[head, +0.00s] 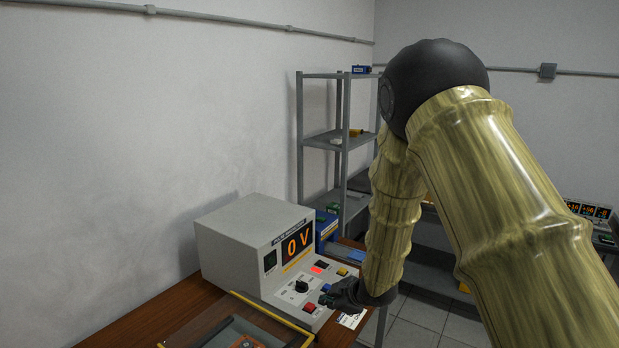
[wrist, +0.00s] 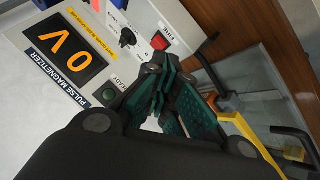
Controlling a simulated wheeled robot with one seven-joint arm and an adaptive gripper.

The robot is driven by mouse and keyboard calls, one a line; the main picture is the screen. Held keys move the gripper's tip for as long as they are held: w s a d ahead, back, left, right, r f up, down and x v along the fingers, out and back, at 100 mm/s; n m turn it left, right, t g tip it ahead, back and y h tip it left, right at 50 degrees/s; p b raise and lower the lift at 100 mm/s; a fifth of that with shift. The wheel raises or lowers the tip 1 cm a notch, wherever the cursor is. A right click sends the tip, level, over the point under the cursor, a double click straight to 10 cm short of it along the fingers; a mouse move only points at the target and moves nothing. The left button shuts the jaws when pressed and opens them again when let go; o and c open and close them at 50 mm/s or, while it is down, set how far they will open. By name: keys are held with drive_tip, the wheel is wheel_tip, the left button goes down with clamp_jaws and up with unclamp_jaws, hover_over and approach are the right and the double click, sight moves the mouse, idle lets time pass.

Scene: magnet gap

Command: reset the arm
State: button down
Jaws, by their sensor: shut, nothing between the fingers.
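My arm (head: 395,205) reaches from the right of the head view, bent at a high elbow, and comes down in front of the pulse magnetizer (head: 235,243). My gripper (head: 328,298) is low beside the magnetizer's sloping control panel and holds nothing. In the wrist view the green-padded fingers of my gripper (wrist: 158,78) are together, tips close to the panel near the red FIRE button (wrist: 159,41). Whether they touch the panel I cannot tell. The magnetizer's display (wrist: 68,46) reads 0 V.
A clear cover with a yellow edge (head: 268,305) stands on the wooden bench (head: 125,318) in front of the magnetizer. A black knob (head: 301,287) is on the panel. A grey shelf rack (head: 300,135) stands behind. Tiled floor (head: 425,315) shows right of the bench.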

drive_tip(key=s+d+f+m+g+h, duration=0.1)
drive_tip(key=s+d+f+m, duration=0.3)
drive_tip(key=s+f, duration=0.5)
drive_tip(key=s+d+f+m+g+h, duration=0.15)
drive_tip(key=s+d+f+m, duration=0.25)
drive_tip(key=s+f, duration=0.55)
drive_tip(key=s+d+f+m+g+h, duration=0.1)
drive_tip(key=s+d+f+m, duration=0.1)
drive_tip(key=s, duration=0.8)
drive_tip(key=s+d+f+m+g+h, duration=0.1)
drive_tip(key=s+d+f+m+g, duration=0.1)
drive_tip(key=s, duration=0.8)
drive_tip(key=s+d+f+m+g+h, duration=0.1)
drive_tip(key=s+d+f+m, duration=0.3)
drive_tip(key=s, duration=0.6)
wheel_tip(320, 180, down, 3)
drive_tip(key=shift+s+d+r+g+b, duration=0.15)
drive_tip(key=shift+s+d+g+b, duration=0.15)
drive_tip(key=shift+d+g, duration=0.2)
drive_tip(key=shift+w, duration=0.1)
